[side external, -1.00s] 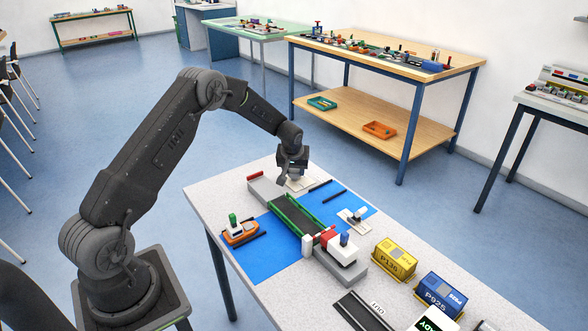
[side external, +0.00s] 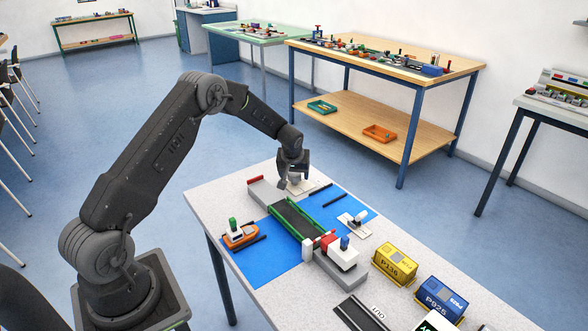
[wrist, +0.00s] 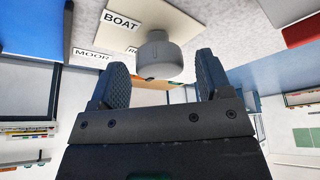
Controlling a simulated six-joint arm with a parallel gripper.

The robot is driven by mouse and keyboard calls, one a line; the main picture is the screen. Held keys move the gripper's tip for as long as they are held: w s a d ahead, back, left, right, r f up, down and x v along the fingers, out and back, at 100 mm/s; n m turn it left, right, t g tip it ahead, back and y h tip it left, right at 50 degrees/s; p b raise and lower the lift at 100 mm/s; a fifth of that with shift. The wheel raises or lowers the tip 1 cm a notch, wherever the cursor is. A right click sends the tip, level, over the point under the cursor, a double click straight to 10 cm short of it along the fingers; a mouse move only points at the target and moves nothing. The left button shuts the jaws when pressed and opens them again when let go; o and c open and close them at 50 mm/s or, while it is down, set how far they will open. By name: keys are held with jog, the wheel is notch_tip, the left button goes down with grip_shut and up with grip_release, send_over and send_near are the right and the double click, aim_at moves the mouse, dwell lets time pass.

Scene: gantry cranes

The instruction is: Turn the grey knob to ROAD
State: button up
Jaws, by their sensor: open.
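The grey knob (wrist: 160,52) stands on a pale plate (wrist: 118,22) in the wrist view. A BOAT label shows on the plate, with a MOOR label at its edge. Another label is mostly hidden behind the knob, and I see no readable ROAD label. My gripper (wrist: 161,66) is open, with one finger on each side of the knob and a gap to both. I cannot tell which label the knob points at. In the side view my gripper (side external: 292,180) is low over the far end of the table, above the plate (side external: 303,187), and hides the knob.
A green-railed grey bridge (side external: 296,218) lies close by over a blue mat (side external: 262,252). An orange boat (side external: 240,236) is on the mat. A red bar (side external: 255,180) is left of my gripper. Yellow and blue blocks (side external: 395,263) stand at the right.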

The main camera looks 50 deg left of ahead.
jog(key=v, duration=1.3)
jog(key=shift+r, duration=0.3)
jog(key=shift+s+d, duration=0.15)
jog(key=s+d+r+m+t+h, duration=0.15)
jog(key=s+d+r+m, duration=0.35)
jog(key=s+d+r, duration=0.9)
jog(key=s+d+m+t+h, duration=0.1)
jog(key=s+d+m, duration=0.3)
jog(key=s, duration=1.2)
jog(key=d, duration=0.4)
jog(key=shift+s+h, duration=0.35)
jog(key=shift+s, duration=0.05)
